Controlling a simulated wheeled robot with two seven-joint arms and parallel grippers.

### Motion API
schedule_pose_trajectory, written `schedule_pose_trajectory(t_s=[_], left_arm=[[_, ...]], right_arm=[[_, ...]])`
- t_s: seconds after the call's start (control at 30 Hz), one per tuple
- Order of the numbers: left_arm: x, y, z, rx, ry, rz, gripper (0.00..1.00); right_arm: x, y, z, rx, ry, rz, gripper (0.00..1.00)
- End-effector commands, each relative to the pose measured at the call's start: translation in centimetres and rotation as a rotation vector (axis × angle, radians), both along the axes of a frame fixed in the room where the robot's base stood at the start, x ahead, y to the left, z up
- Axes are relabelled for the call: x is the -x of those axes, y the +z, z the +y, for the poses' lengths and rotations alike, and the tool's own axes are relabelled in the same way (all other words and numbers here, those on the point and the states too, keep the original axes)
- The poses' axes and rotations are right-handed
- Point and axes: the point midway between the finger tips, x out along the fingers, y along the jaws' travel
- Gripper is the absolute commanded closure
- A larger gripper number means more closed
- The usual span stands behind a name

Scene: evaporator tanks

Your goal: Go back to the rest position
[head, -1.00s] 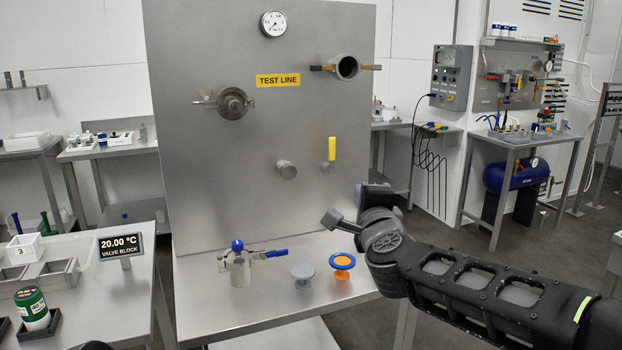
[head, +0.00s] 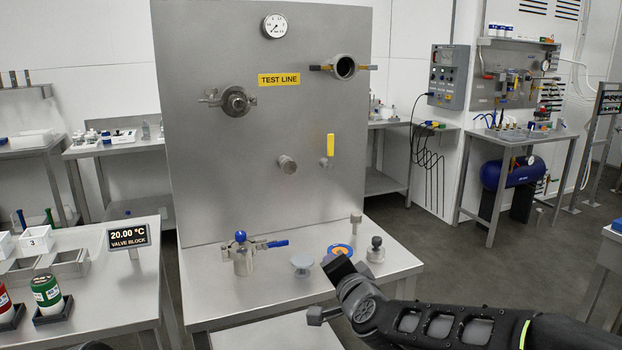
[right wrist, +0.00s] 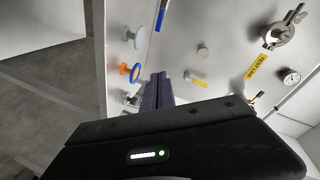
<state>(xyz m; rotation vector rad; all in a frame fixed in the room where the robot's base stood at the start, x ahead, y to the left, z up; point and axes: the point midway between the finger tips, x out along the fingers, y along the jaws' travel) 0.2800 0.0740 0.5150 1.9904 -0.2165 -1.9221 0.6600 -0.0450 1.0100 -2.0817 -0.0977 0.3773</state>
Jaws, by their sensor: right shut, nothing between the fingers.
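My right gripper (head: 342,268) is low at the front right of the steel bench in the head view, with its arm coming in from the lower right. Its fingers (right wrist: 158,92) are together and empty in the right wrist view. The gripper partly covers the orange and blue round part (head: 340,249) on the bench, which shows more fully in the right wrist view (right wrist: 130,72). I cannot tell from the head view how far the gripper is above the bench. At the bottom edge of the head view, only a dark bit of my own body shows; no left gripper is visible.
The TEST LINE panel (head: 265,130) stands behind the bench (head: 215,290). A valve with a blue handle (head: 244,255), a grey disc part (head: 302,264) and a black-knobbed fitting (head: 375,250) stand on it. A side table (head: 110,280) is at left. Open floor (head: 450,240) lies to the right.

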Motion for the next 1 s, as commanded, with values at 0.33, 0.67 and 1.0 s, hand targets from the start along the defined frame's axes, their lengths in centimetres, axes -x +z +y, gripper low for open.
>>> schedule_pose_trajectory(t_s=[0.33,0.67,1.0], left_arm=[[0.0,2.0,0.0,0.0,0.001,0.0,1.0],[0.0,4.5,0.0,0.001,0.001,0.0,1.0],[0.0,5.9,-0.1,0.001,0.001,0.001,1.0]], right_arm=[[8.6,-23.4,0.5,0.419,0.314,0.334,1.0],[28.6,-40.0,-1.5,0.538,0.684,0.735,1.0],[38.3,-43.6,-2.8,0.436,0.739,0.955,1.0]])
